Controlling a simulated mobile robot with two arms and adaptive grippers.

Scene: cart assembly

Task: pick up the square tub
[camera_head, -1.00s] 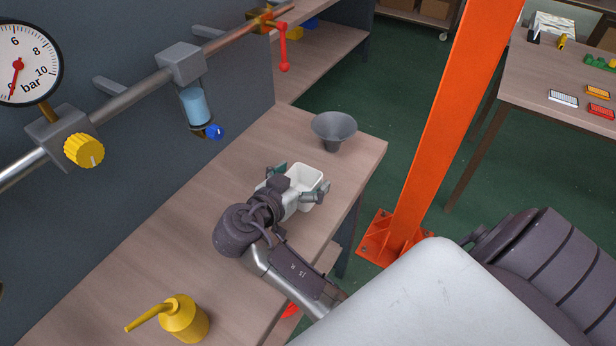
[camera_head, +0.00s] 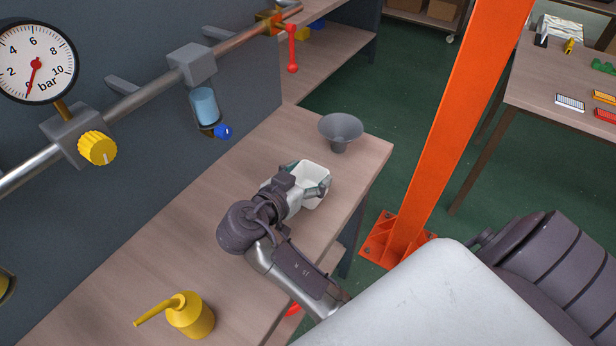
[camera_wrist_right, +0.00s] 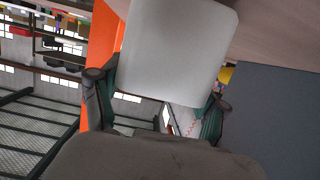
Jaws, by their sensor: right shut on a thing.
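The square tub (camera_head: 311,171) is white, open at the top and stands upright over the wooden bench in the head view. My right gripper (camera_head: 305,186) is shut on it, with fingers on two opposite sides. In the right wrist view the pale wall of the tub (camera_wrist_right: 178,60) fills the upper middle between the two fingers of my right gripper (camera_wrist_right: 157,108). I cannot tell whether its base touches the bench top. My left gripper does not show.
A grey funnel (camera_head: 340,130) stands close behind the tub on the bench (camera_head: 215,215). A yellow oil can (camera_head: 190,317) is at the near end. An orange post (camera_head: 440,140) rises to the right. A pipe with a gauge (camera_head: 35,62) runs along the wall.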

